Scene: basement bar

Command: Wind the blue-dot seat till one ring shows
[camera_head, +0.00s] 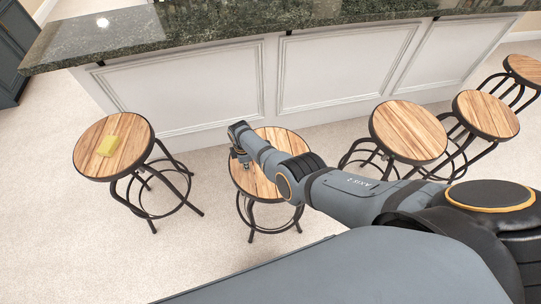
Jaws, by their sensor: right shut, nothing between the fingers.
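Several stools with round wooden seats and dark rims stand along the bar. No blue dot shows on any seat, so I cannot tell which is the blue-dot seat. My right arm reaches across the middle stool's seat (287,143) and hides part of it. My right gripper (244,163) is at the left rim of that seat, shut with nothing held; I cannot tell whether it touches the rim. Rings on the stool's post are hidden under the seat. My left gripper is not in view.
Another stool seat (408,131) stands right of the middle one, with more beyond. The stone counter (200,25) overhangs white panels behind. Carpet (60,230) is clear at front left.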

